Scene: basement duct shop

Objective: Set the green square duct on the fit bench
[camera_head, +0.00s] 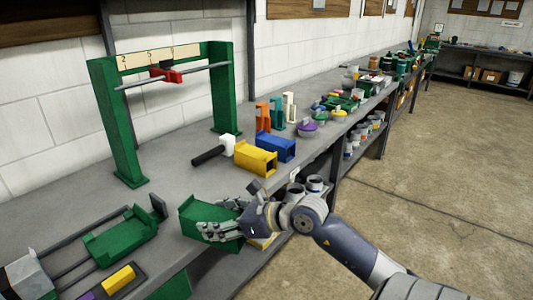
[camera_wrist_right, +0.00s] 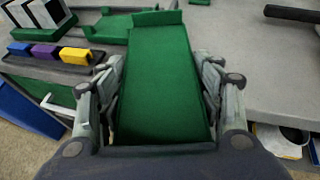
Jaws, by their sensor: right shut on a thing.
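The green square duct (camera_head: 190,213) is in my right gripper (camera_head: 208,231) at the bench's front edge. In the right wrist view the duct (camera_wrist_right: 165,90) lies lengthwise between the two fingers, which press on both its sides. Its far end points toward the bench. The grey bench (camera_head: 185,185) runs along the wall; I cannot tell whether the duct touches its top. A green cradle on rails (camera_head: 120,240) stands at the left of the bench. My left gripper is not in view.
A yellow duct (camera_head: 255,158), a blue duct (camera_head: 275,146) and a black-handled mallet (camera_head: 222,148) lie beyond my gripper. A green frame with a crossbar (camera_head: 120,125) stands at the back. Bare bench top lies between the frame and the held duct.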

